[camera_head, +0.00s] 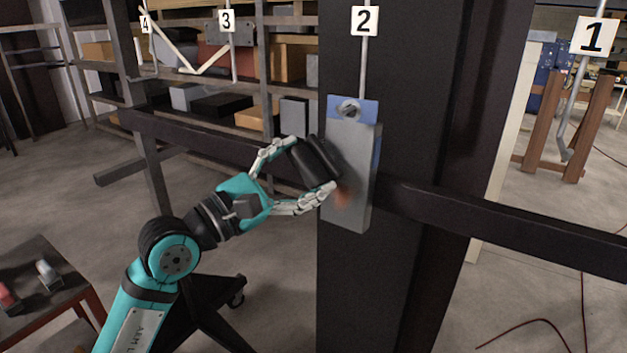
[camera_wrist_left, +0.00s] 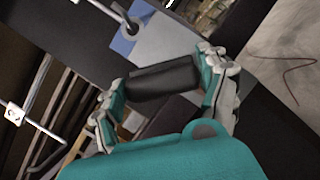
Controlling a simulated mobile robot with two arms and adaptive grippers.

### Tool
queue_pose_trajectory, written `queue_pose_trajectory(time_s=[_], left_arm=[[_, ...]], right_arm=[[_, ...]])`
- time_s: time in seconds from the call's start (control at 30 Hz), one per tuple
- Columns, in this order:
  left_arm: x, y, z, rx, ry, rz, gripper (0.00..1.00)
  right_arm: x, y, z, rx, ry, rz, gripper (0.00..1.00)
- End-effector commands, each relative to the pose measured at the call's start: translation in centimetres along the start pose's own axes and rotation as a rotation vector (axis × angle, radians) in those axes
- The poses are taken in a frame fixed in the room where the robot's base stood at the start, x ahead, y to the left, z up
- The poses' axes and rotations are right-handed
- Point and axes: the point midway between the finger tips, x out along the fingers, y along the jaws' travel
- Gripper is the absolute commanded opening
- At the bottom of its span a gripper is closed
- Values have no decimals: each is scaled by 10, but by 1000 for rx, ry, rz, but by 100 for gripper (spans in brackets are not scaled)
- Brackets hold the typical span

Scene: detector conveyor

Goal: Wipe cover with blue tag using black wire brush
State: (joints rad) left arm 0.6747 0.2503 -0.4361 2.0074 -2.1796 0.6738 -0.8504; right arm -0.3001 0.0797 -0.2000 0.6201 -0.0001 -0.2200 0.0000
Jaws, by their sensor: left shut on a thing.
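The grey cover (camera_head: 354,215) with a blue tag (camera_head: 368,108) at its top hangs from the hook under sign 2. My left gripper (camera_head: 312,166) is shut on the black handle of the brush (camera_head: 318,160), in front of the cover's left side. A blurred reddish-brown patch shows at the brush's lower right against the cover; I cannot tell whether the bristles touch it. In the left wrist view the brush handle (camera_wrist_left: 162,80) lies between the fingers, with the cover (camera_wrist_left: 168,42) and blue tag (camera_wrist_left: 124,42) just beyond. My right gripper is not in view.
A dark post and horizontal rail (camera_head: 500,222) stand behind the cover. Hooks under signs 1 (camera_head: 593,36), 3 (camera_head: 227,20) and 4 (camera_head: 146,25) hang along the line. A small table (camera_head: 35,260) at lower left carries other tools. Shelves with boxes stand behind.

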Motion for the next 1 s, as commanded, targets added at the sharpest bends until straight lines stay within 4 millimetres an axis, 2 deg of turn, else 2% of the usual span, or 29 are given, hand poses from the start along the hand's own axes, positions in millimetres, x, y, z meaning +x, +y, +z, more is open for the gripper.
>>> queue_pose_trajectory(time_s=[0.47,1.0], left_arm=[[-5,4,0,0,-2,1,50],[-52,4,20,0,-2,1,50]], right_arm=[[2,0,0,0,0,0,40],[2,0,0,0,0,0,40]])
